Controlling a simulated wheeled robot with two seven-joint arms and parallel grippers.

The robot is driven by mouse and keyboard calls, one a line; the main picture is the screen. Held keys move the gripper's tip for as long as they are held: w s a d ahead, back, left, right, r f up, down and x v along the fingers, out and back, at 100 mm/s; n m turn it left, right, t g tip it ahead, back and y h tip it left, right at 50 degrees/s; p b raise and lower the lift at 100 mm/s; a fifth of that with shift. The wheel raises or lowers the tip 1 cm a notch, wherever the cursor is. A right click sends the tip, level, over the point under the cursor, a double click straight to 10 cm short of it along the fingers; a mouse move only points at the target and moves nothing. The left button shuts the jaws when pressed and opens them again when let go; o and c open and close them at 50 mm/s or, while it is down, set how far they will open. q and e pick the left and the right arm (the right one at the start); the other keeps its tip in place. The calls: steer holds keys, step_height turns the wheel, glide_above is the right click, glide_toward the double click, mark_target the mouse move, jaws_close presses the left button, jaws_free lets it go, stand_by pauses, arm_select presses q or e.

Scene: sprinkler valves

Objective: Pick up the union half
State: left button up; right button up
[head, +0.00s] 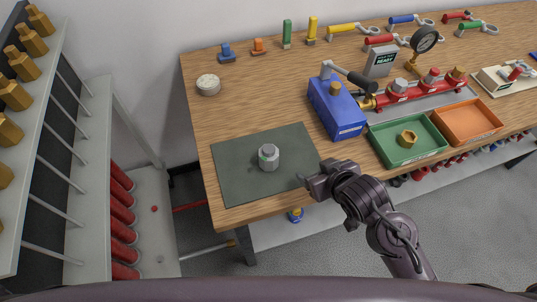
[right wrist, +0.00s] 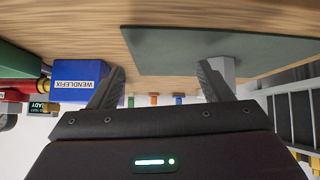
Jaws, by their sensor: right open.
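A short grey hexagonal fitting with a green mark, which looks like the union half (head: 268,157), stands on the dark green mat (head: 235,180) at the table's near left. My right gripper (head: 312,184) is open and empty, at the mat's near right corner, to the right of the fitting and apart from it. In the right wrist view, my right gripper's fingers (right wrist: 160,75) are spread apart, and the grey fitting (right wrist: 225,68) shows partly hidden behind the right-hand finger. A brass hexagonal piece (head: 407,139) lies in the green tray (head: 385,152). My left gripper is not in view.
A blue box (head: 338,112), labelled WENDLEFIX in the right wrist view (right wrist: 80,82), stands right of the mat. Behind the trays is a red valve manifold (head: 405,92) with a gauge. An orange tray (head: 470,120) is further right. Bare wood lies behind the mat.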

mark_target(265, 151)
steer(key=a+n+y, duration=0.1)
steer(key=a, duration=0.1)
steer(key=w+a+n+y, duration=0.1)
steer(key=a+y, duration=0.1)
steer(key=a, duration=0.1)
steer(key=a+r+n+t+y, duration=0.1)
steer(key=a+y, duration=0.1)
steer(key=shift+w+a+r, duration=0.1)
steer(key=shift+w+a, duration=0.15)
steer(key=shift+w, duration=0.1)
steer(key=shift+a+n+y, duration=0.5)
steer(key=shift+a+y, duration=0.1)
steer(key=shift+y, duration=0.1)
steer(key=x, duration=0.2)
steer(key=p+x, duration=0.1)
steer(key=x, duration=0.1)
steer(key=p+x, duration=0.1)
steer(key=x, duration=0.1)
steer(key=shift+w+a+r, duration=0.1)
steer(key=shift+w+a, duration=0.1)
steer(key=shift+w, duration=0.2)
steer(key=shift+w+a, duration=0.15)
steer(key=shift+a, duration=0.05)
steer(key=shift+c, duration=0.2)
steer(key=c, duration=1.4)
jaws_close()
